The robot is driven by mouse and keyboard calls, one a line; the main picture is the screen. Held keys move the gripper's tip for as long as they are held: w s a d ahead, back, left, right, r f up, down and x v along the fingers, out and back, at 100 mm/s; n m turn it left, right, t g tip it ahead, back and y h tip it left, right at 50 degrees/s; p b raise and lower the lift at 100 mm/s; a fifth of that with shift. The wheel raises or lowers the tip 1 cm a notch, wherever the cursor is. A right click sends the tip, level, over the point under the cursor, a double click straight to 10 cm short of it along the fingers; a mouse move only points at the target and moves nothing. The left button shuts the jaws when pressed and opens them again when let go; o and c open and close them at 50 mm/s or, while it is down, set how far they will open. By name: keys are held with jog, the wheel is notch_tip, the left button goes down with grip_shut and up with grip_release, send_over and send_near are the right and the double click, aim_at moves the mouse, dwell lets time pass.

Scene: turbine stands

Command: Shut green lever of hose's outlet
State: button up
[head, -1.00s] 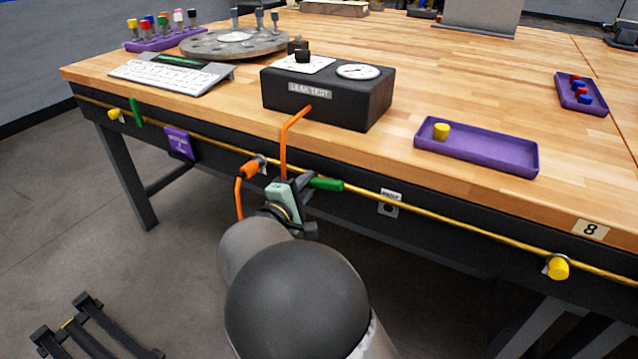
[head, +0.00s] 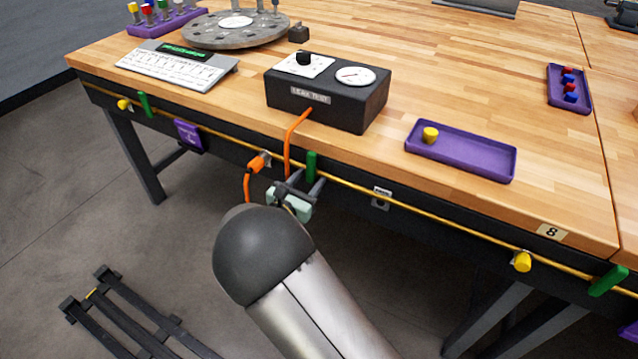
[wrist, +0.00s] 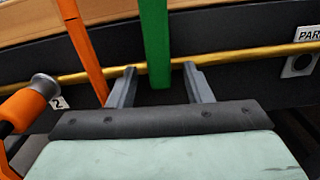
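The green lever (head: 311,166) at the hose's outlet stands upright, across the yellow pipe (head: 400,208) on the bench's front edge. In the wrist view the lever (wrist: 155,45) also stands upright, between and beyond my fingers. My gripper (head: 298,185) is open, just in front of the pipe below the lever. In the wrist view my gripper (wrist: 158,75) has a finger on each side of the lever, with gaps visible. The orange outlet fitting (head: 258,162) with its hose is left of the gripper; it also shows in the wrist view (wrist: 25,105).
A black leak test box (head: 330,95) stands on the bench above, with an orange hose (head: 290,140) running down beside the lever. Another green lever (head: 143,105) is at the left and one (head: 607,280) at the right. A purple tray (head: 480,157) lies on the bench.

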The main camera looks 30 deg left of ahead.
aim_at(308, 180)
jog(key=shift+o, duration=0.8)
jog(key=shift+s, duration=2.5)
jog(key=shift+d, duration=0.1)
